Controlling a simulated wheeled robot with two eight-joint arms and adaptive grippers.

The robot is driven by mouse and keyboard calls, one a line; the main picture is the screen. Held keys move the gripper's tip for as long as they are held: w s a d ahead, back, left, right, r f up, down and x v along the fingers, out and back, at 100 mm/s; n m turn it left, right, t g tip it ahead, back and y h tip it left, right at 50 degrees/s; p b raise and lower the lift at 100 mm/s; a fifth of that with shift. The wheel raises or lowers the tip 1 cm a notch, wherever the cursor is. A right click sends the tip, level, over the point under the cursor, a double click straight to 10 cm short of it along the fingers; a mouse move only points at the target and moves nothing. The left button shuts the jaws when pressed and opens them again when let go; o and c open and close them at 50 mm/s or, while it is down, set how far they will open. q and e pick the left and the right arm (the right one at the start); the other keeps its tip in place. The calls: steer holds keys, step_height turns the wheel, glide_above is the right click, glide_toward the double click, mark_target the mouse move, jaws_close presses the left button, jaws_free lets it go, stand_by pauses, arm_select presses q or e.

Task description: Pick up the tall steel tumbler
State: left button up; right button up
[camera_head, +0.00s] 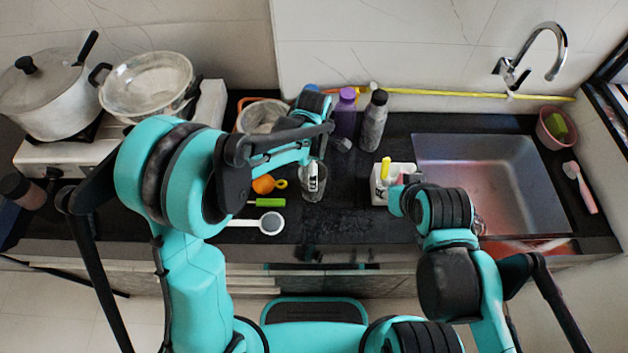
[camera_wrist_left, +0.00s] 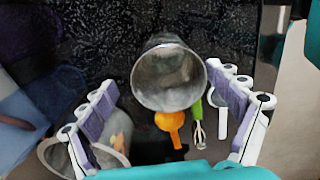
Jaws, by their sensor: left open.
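The tall steel tumbler (camera_head: 318,190) stands on the dark counter near the middle of the head view, partly covered by my left gripper (camera_head: 314,172). In the left wrist view I look down on the tumbler (camera_wrist_left: 168,75) and see its round open rim and grey inside. My left gripper (camera_wrist_left: 160,82) is open, with one finger pair on each side of the tumbler and a visible gap on both sides. It is not holding anything. My right arm reaches in at the right of the head view, but its fingers are not visible.
An orange tool (camera_head: 263,184), a green handle (camera_head: 268,202) and a white-headed tool (camera_head: 268,223) lie left of the tumbler. A purple bottle (camera_head: 345,115) and grey bottle (camera_head: 374,120) stand behind it. A white caddy (camera_head: 380,190) and the sink (camera_head: 490,180) are to the right.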

arm_select(q)
steer(key=f+b, duration=0.1)
steer(key=f, duration=0.1)
steer(key=s+f, duration=0.1)
steer(key=f, duration=0.1)
steer(key=shift+f+b, duration=0.1)
steer(key=shift+b, duration=0.3)
steer(key=shift+w+f, duration=0.1)
steer(key=shift+f, duration=0.2)
steer(key=shift+w+a, duration=0.1)
steer(key=shift+w, duration=0.05)
steer(key=shift+s+r, duration=0.1)
steer(key=shift+s, duration=0.1)
steer(key=c, duration=1.3)
arm_select(e)
steer(key=shift+s+a+f, duration=0.1)
steer(key=shift+s+f, duration=0.1)
steer(key=shift+f, duration=0.25)
steer(key=shift+s+a+f, duration=0.1)
steer(key=shift+s+f, duration=0.1)
steer(key=shift+f, duration=0.25)
